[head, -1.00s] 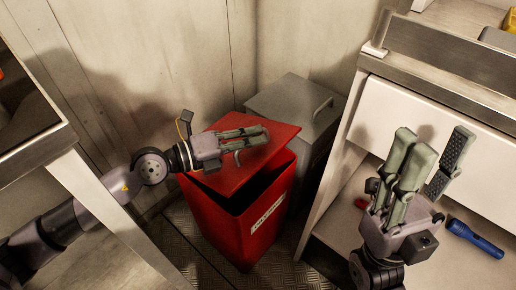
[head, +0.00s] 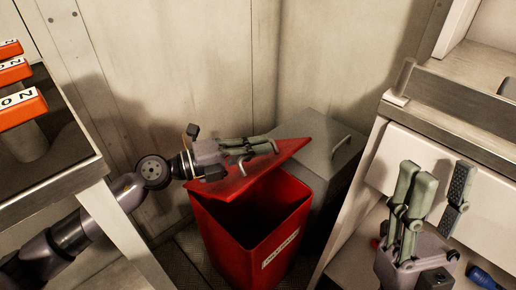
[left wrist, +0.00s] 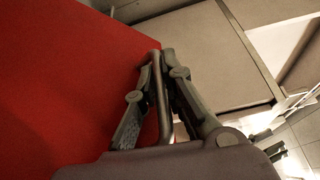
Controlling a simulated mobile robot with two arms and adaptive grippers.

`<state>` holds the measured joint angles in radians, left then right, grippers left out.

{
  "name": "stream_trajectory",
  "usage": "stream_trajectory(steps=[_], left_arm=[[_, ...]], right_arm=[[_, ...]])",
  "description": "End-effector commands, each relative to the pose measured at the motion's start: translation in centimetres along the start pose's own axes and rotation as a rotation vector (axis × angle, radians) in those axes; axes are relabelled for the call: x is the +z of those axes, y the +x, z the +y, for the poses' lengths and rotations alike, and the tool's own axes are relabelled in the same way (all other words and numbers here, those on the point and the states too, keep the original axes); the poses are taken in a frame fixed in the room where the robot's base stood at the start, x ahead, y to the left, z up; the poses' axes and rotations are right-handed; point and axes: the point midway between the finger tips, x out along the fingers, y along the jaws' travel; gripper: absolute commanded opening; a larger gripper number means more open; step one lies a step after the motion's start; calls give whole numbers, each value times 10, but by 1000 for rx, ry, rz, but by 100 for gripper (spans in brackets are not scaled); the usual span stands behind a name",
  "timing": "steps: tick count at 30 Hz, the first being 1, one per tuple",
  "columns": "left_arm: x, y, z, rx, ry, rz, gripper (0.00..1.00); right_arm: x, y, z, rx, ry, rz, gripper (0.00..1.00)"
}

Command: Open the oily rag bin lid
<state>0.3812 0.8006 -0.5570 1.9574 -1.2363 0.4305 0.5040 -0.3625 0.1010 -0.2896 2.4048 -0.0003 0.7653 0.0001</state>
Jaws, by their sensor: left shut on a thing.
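The red oily rag bin (head: 225,225) stands on the floor with a white label (head: 281,249) on its front. Its red lid (head: 292,150) is tilted up, and the dark inside shows below it. My left gripper (head: 268,147) lies along the top of the lid. In the left wrist view its fingers (left wrist: 155,90) are shut around the lid's metal handle (left wrist: 161,98), beside the red lid surface (left wrist: 70,85). My right gripper (head: 435,190) is open and empty at the right, in front of the white drawer unit.
A grey bin (head: 325,160) stands right behind the red one, near the wall. A metal-edged table (head: 60,180) with orange-topped items (head: 22,108) is at left. The white drawer unit (head: 385,150) bounds the right. A blue flashlight (head: 482,277) lies low at right.

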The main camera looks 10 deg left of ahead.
Motion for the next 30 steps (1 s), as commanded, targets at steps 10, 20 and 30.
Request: stream_trajectory(steps=[10, 20, 30], left_arm=[[1, 0, 0, 1, 1, -2, 18], [0, -20, 2, 4, -1, -3, 18], [0, -86, 3, 6, -4, -2, 18]], right_arm=[[0, 0, 0, 0, 0, 1, 40], [0, 0, 0, 0, 1, -1, 40], [0, 0, 0, 0, 1, 0, 40]])
